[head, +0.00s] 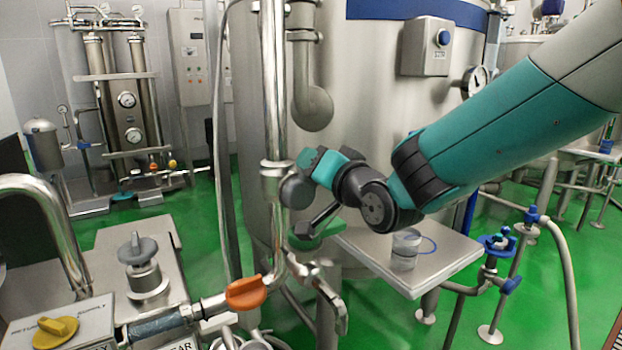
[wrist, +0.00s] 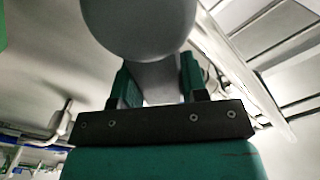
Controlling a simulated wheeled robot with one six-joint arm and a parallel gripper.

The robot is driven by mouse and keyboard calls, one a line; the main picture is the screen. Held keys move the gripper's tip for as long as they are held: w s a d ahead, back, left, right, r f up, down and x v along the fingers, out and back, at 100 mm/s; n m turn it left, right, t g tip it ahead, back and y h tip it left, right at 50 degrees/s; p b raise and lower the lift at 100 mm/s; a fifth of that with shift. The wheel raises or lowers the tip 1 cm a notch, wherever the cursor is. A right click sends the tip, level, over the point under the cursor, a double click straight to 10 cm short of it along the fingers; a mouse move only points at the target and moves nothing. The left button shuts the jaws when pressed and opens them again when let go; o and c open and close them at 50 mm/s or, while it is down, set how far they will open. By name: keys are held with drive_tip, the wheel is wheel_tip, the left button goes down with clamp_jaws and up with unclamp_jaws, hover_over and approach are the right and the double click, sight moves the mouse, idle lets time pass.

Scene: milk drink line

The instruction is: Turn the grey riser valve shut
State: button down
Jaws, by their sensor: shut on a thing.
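The grey riser valve (head: 297,192) sits low on the right side of the upright steel riser pipe (head: 272,110), in front of the big tank. In the head view my gripper (head: 303,160) reaches in from the right, with its teal and black end against the valve. In the wrist view the valve's rounded grey end (wrist: 140,25) fills the top middle. My gripper's two green fingers (wrist: 158,75) close on a narrower grey part of it. The exact angle of the handle is hard to tell, as my gripper partly hides it.
An orange valve handle (head: 246,292) is on the pipe below. A grey knob (head: 138,250) and a yellow knob (head: 57,327) are at the left. A steel side table (head: 440,270) with a clear cup (head: 405,248) lies under my arm. A blue valve (head: 497,243) stands right.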

drive_tip(key=m+b, duration=0.1)
drive_tip(key=d+f+m, duration=0.1)
drive_tip(key=shift+w+f+m+b, duration=0.2)
drive_tip(key=shift+w+m+b, duration=0.05)
drive_tip(key=shift+m+b, duration=0.15)
drive_tip(key=m, duration=0.1)
drive_tip(key=f+m+b, duration=0.1)
drive_tip(key=shift+w+d+m, duration=0.15)
drive_tip(key=shift+d+m, duration=0.15)
drive_tip(key=shift+m, duration=0.1)
drive_tip(key=m, duration=0.1)
drive_tip(key=f+m+b, duration=0.1)
drive_tip(key=m, duration=0.1)
drive_tip(key=shift+w+d+f, duration=0.1)
drive_tip(key=shift+d+f, duration=0.1)
drive_tip(key=shift+f+m, duration=0.45)
drive_tip(key=shift+m, duration=0.45)
drive_tip(key=c, duration=0.6)
unclamp_jaws()
drive_tip(key=shift+c, duration=0.2)
